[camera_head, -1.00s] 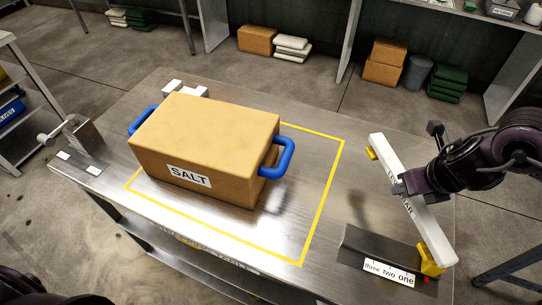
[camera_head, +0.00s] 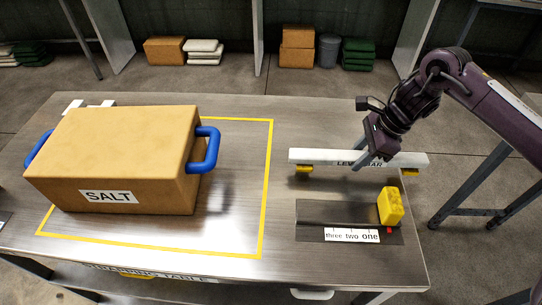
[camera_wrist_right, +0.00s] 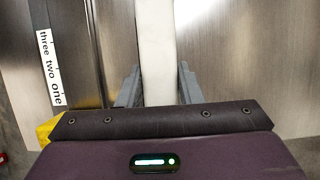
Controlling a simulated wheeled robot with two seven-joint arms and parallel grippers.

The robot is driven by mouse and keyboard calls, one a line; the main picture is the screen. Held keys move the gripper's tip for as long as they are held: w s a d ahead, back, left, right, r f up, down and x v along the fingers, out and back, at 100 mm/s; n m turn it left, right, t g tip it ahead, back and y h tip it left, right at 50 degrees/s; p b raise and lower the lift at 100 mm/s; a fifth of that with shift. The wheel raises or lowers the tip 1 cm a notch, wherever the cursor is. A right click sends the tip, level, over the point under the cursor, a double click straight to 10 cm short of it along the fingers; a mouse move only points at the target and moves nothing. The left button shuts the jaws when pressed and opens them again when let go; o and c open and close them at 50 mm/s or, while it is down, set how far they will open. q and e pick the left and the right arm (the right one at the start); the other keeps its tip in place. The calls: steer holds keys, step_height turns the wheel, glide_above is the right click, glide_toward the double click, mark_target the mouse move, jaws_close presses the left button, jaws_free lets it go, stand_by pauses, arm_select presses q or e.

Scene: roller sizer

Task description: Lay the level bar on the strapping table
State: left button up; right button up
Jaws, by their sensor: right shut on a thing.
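The level bar (camera_head: 320,157) is a long white bar with small yellow feet at its ends, over the right part of the strapping table (camera_head: 230,277). It lies crosswise in the head view, behind the dark gauge. My right gripper (camera_head: 372,160) is shut on it from above, right of its middle. In the right wrist view the white bar (camera_wrist_right: 156,50) runs between the two grey fingers (camera_wrist_right: 157,88). I cannot tell whether its feet touch the tabletop; its right end reaches near the table's right edge. My left gripper is not in view.
A SALT carton (camera_head: 115,155) with blue handles sits inside a yellow outline (camera_head: 268,190) on the left. A dark gauge (camera_head: 330,212) labelled three two one, with a yellow block (camera_head: 391,205), is at the front right. Bare table lies between outline and gauge.

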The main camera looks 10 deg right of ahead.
mark_target(290, 152)
steer(key=w+a+p, duration=0.1)
steer(key=a, duration=0.4)
steer(key=w+a+p, duration=0.1)
steer(key=a, duration=0.5)
steer(key=w+a+p, duration=0.1)
steer(key=a, duration=0.4)
steer(key=shift+w+a+r+p, duration=0.1)
steer(key=shift+w+a+p, duration=0.1)
steer(key=shift+p, duration=0.15)
steer(key=shift+f+p, duration=0.6)
steer(key=shift+f, duration=1.2)
steer(key=o, duration=1.2)
steer(key=shift+c, duration=0.2)
steer(key=shift+d, duration=0.1)
steer(key=b+v, duration=0.1)
steer(key=v, duration=0.4)
steer(key=shift+r, duration=0.2)
steer(key=p+v, duration=0.1)
steer(key=v, duration=0.5)
steer(key=shift+s+r, duration=0.2)
steer(key=shift+r, duration=0.1)
steer(key=shift+f, duration=0.1)
